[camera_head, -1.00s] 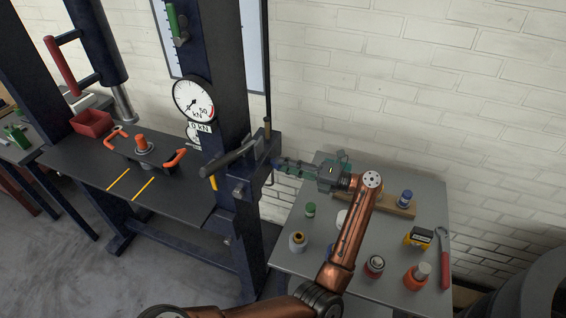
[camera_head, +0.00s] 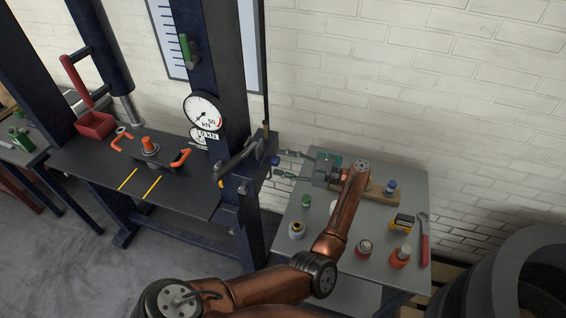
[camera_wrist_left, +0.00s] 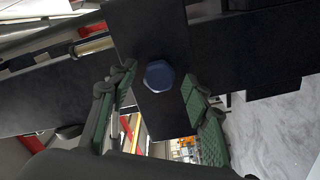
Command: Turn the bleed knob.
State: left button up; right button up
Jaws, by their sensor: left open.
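The bleed knob (camera_head: 275,160) appears to be the small blue knob on the right side of the dark press frame. In the left wrist view it is a blue hexagonal knob (camera_wrist_left: 159,76) on a dark plate. My left gripper (camera_head: 279,164) is open, its green-padded fingers pointing at the press. In the left wrist view the fingertips (camera_wrist_left: 158,84) lie on either side of the knob, with visible gaps. I cannot tell how far in front of it they are. My right gripper is not in view.
The press has a dial gauge (camera_head: 202,112) and a dark lever (camera_head: 238,156) beside the knob. A brick wall is behind.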

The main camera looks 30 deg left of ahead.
pick_arm(q)
jog(key=shift+w+d, duration=0.1)
jog(key=shift+d, duration=0.1)
jog(key=shift+w+d+b, duration=0.1)
jog(key=shift+d+b, duration=0.35)
jog(key=shift+d, duration=0.3)
jog(key=b+v, duration=0.4)
jog(key=v, duration=0.2)
dwell(0.4)
dwell(0.5)
